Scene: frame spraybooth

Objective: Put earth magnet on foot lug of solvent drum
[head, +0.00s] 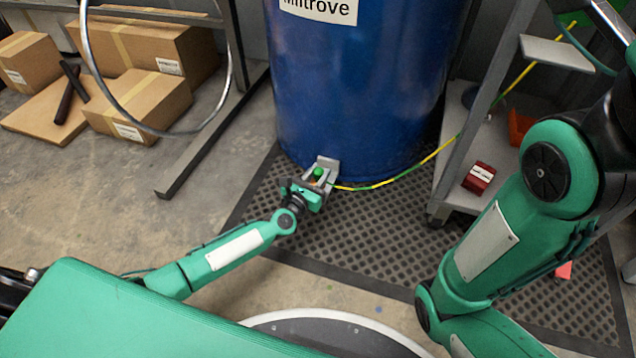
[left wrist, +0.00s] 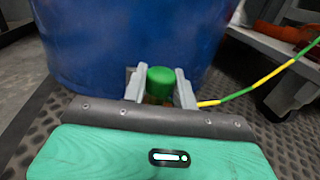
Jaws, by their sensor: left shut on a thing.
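The solvent drum (head: 360,80) is a large blue drum standing on a dark perforated mat. Its foot lug (head: 328,166) is a small grey plate low at the drum's front. The earth magnet (head: 318,173) has a green top, and a yellow-green cable runs from beside it to the right. My left gripper (head: 317,178) is shut on the magnet at the lug. In the left wrist view the green magnet (left wrist: 161,81) sits between the two grey fingers, close in front of the drum (left wrist: 130,40). I cannot tell whether it touches the lug. My right gripper is out of view.
The yellow-green cable (head: 402,173) runs up to a grey rack on the right. A red block (head: 479,178) lies on the rack's low shelf (head: 455,195). Cardboard boxes (head: 140,100) and a metal frame stand at left.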

